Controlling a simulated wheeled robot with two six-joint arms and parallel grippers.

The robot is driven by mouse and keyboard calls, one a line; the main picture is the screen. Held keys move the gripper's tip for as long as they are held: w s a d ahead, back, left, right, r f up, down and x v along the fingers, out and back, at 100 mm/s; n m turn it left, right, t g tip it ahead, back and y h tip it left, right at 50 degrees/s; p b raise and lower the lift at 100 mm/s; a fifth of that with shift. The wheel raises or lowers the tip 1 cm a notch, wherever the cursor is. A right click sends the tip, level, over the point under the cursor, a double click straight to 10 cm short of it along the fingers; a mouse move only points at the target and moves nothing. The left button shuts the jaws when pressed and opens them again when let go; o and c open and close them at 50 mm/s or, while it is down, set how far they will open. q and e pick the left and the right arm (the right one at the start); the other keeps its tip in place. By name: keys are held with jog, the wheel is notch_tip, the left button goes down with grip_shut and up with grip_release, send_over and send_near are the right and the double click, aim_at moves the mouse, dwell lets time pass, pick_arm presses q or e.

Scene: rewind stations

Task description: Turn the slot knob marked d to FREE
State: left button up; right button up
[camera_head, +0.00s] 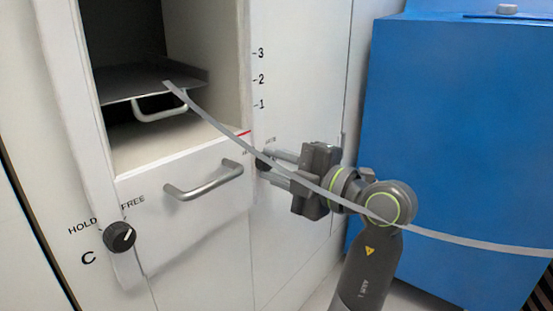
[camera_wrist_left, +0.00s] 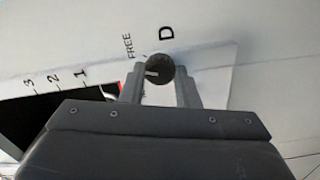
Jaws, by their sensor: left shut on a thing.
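The knob marked D (camera_wrist_left: 158,70) is dark and round in the left wrist view, with a white pointer mark aimed to the picture's left. The word FREE (camera_wrist_left: 128,47) is to its upper left, and another label below that is mostly hidden by a finger. My left gripper (camera_wrist_left: 160,92) is shut on the knob, one finger on each side of it. In the head view the same gripper (camera_head: 269,167) reaches left to the white panel, and the knob (camera_head: 263,161) shows only as a dark spot at the fingertips. My right gripper is not in view.
A grey strap (camera_head: 460,239) runs from the shelf (camera_head: 135,86) in the open bay across my arm to the right. A drawer handle (camera_head: 204,181) and a knob marked C (camera_head: 120,236) are on the left. A blue cabinet (camera_head: 460,130) stands at right.

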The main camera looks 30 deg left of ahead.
pick_arm(q)
jog(key=m+p, duration=0.1)
jog(key=m, duration=0.2)
jog(key=shift+r, duration=0.1)
jog(key=shift+m+p, duration=0.65)
jog(key=shift+m, duration=0.15)
jog(key=o, duration=1)
jog(key=shift+c, duration=0.2)
